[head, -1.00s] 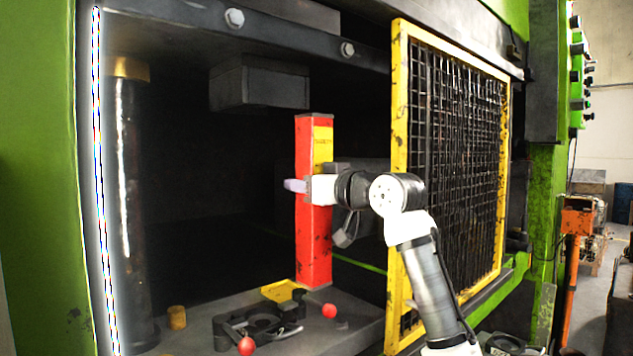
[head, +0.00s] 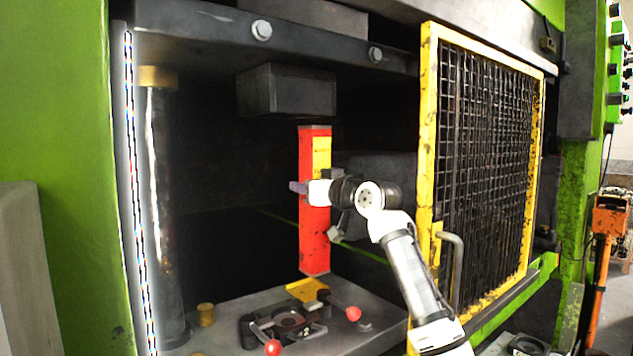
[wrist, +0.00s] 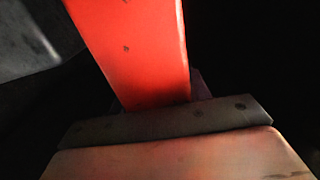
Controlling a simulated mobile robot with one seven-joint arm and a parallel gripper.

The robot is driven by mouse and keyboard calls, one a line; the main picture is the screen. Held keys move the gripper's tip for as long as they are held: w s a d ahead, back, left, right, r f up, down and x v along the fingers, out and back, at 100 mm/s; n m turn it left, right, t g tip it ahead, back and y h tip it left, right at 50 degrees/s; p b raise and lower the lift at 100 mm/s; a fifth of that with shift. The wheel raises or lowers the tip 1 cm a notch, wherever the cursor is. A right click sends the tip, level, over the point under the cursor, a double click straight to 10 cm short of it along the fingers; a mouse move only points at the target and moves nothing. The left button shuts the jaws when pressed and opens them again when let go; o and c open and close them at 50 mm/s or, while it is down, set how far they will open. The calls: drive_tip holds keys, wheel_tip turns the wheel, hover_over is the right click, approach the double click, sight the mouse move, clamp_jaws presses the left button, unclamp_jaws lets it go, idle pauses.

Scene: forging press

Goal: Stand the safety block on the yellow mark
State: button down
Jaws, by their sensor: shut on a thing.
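The safety block (head: 315,240) is a tall red post with a yellow label near its top. It stands upright inside the press opening, and my gripper (head: 309,190) is shut around its upper middle. The yellow mark (head: 308,291) lies on the press bed (head: 225,325). In the head view the block's lower end shows just above and behind the mark's far edge; whether it touches the bed I cannot tell. In the wrist view the red block (wrist: 140,50) rises from my gripper's grey jaw (wrist: 170,122).
A dark die fixture (head: 287,322) with two red-knobbed handles sits in front of the mark. The dark upper block (head: 287,90) hangs over the safety block. A yellow-framed mesh guard (head: 485,160) stands at right, and a dark column (head: 162,220) at left.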

drive_tip(key=shift+w+a+f+b, duration=0.3)
drive_tip(key=shift+w+f, duration=0.1)
drive_tip(key=shift+f, duration=0.4)
drive_tip(key=shift+w+a+f+b, duration=0.25)
drive_tip(key=shift+w+f+b, duration=0.1)
drive_tip(key=shift+f, duration=0.4)
drive_tip(key=shift+w+a+f+b, duration=0.3)
drive_tip(key=shift+w+f, duration=0.1)
drive_tip(key=shift+f, duration=0.4)
drive_tip(key=shift+s+f, duration=0.1)
drive_tip(key=shift+f, duration=0.2)
drive_tip(key=c, duration=0.6)
unclamp_jaws()
drive_tip(key=shift+d+f, duration=0.1)
